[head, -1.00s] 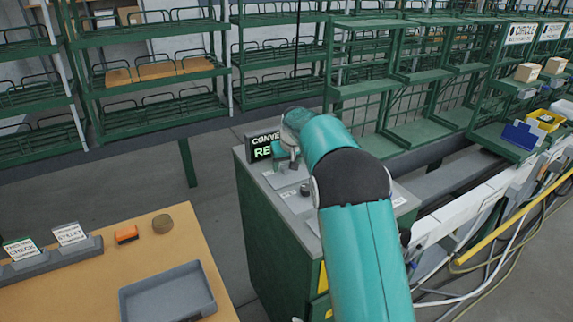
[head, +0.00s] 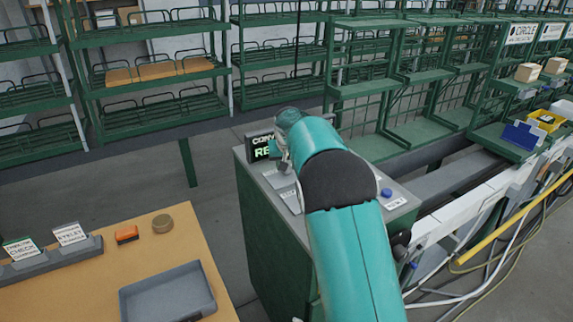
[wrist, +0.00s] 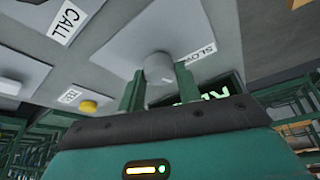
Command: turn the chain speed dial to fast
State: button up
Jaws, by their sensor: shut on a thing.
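In the wrist view, the round pale grey dial knob (wrist: 158,68) sits on a light grey plate with a SLOW label (wrist: 199,54) beside it. My gripper (wrist: 158,85) has its two green fingers on either side of the knob, shut on it. The knob's pointer and any FAST label are not visible. In the head view, my arm hides the dial and most of the gripper over the top of the green control cabinet (head: 275,235).
A display with green letters (head: 259,146) stands at the cabinet's back. A yellow button (wrist: 88,106) and a CALL label (wrist: 67,20) lie near the dial. A blue button (head: 386,193) is at the cabinet's right. A wooden table with a grey tray (head: 168,292) stands at left.

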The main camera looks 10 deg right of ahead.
jog(key=m+h, duration=0.1)
jog(key=m, duration=0.1)
jog(key=m+g+h, duration=0.1)
jog(key=m, duration=0.2)
jog(key=shift+a+m, duration=0.2)
jog(key=shift+m, duration=0.1)
jog(key=m, duration=0.2)
jog(key=m+g+h, duration=0.1)
jog(key=m, duration=0.2)
jog(key=shift+w+m+g, duration=0.1)
jog(key=shift+m+g, duration=0.2)
jog(key=shift+a+f+h, duration=0.1)
jog(key=shift+h, duration=0.2)
jog(key=o, duration=1)
jog(key=v, duration=1.4)
